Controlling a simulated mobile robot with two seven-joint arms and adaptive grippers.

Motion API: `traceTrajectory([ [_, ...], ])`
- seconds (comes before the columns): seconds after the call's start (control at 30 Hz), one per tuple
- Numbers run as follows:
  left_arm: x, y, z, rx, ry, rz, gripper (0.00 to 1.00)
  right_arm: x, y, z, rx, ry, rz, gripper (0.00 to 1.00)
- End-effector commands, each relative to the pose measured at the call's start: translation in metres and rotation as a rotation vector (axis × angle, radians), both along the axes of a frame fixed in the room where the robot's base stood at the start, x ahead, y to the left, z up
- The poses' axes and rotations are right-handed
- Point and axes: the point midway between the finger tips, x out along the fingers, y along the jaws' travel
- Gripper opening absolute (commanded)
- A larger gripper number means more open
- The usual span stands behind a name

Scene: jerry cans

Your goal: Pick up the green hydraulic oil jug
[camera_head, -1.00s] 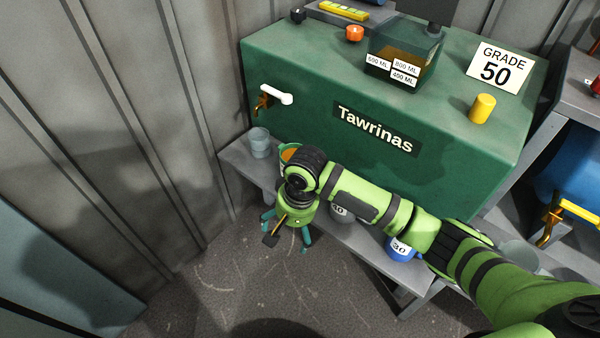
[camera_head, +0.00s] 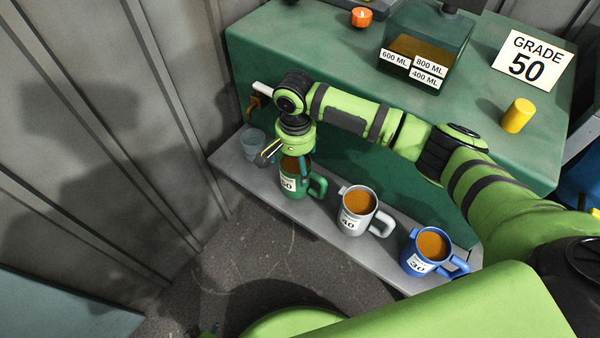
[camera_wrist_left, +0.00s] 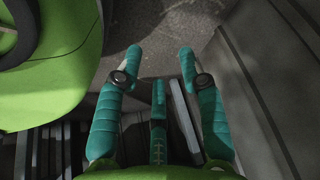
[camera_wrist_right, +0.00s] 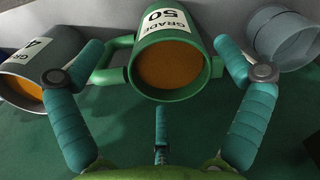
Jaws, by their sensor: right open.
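The green jug (camera_head: 298,187), labelled GRADE 50 and filled with amber oil, stands upright on the grey bench below the tank, its handle to the right. In the right wrist view the jug (camera_wrist_right: 176,88) lies between the spread teal fingers of my right gripper (camera_wrist_right: 158,52), with the handle on the left near one finger. In the head view my right gripper (camera_head: 288,160) is over the jug and partly hides it. It is open and empty; contact cannot be told. My left gripper (camera_wrist_left: 160,55) is open and empty above the floor in its wrist view.
A grey 40 jug (camera_head: 356,215) and a blue 30 jug (camera_head: 430,252) stand to the right on the bench (camera_head: 325,222). A clear cup (camera_head: 252,145) stands to the left. The green tank (camera_head: 330,160) rises behind. A ribbed wall closes the left side.

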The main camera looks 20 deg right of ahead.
Motion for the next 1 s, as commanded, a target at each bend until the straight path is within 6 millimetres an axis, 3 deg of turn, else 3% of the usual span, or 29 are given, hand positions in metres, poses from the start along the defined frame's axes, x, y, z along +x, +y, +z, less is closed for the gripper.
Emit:
traceTrajectory([
  [0.17,0.007,0.000,-0.001,-0.001,-0.015,-0.002,0.40,0.002,0.001,-0.013,-0.001,0.000,0.001,1.00],
  [0.43,0.027,-0.002,-0.001,-0.005,-0.053,-0.004,0.40,0.006,0.004,-0.051,0.000,0.000,0.001,1.00],
  [0.73,0.026,-0.003,0.000,-0.004,-0.049,-0.003,0.40,0.006,0.004,-0.055,0.000,-0.001,0.002,1.00],
  [0.77,0.026,-0.003,0.000,-0.004,-0.049,-0.003,0.40,0.006,0.004,-0.055,0.000,-0.001,0.002,0.92],
  [0.93,0.026,-0.002,-0.001,-0.005,-0.049,-0.002,0.40,0.006,0.004,-0.055,0.001,0.000,0.002,0.24],
  [0.97,0.026,-0.002,-0.001,-0.004,-0.049,-0.003,0.40,0.006,0.004,-0.055,0.001,0.000,0.002,0.17],
  [1.0,0.026,-0.002,-0.001,-0.005,-0.049,-0.002,0.40,0.006,0.004,-0.055,0.001,0.000,0.002,0.17],
])
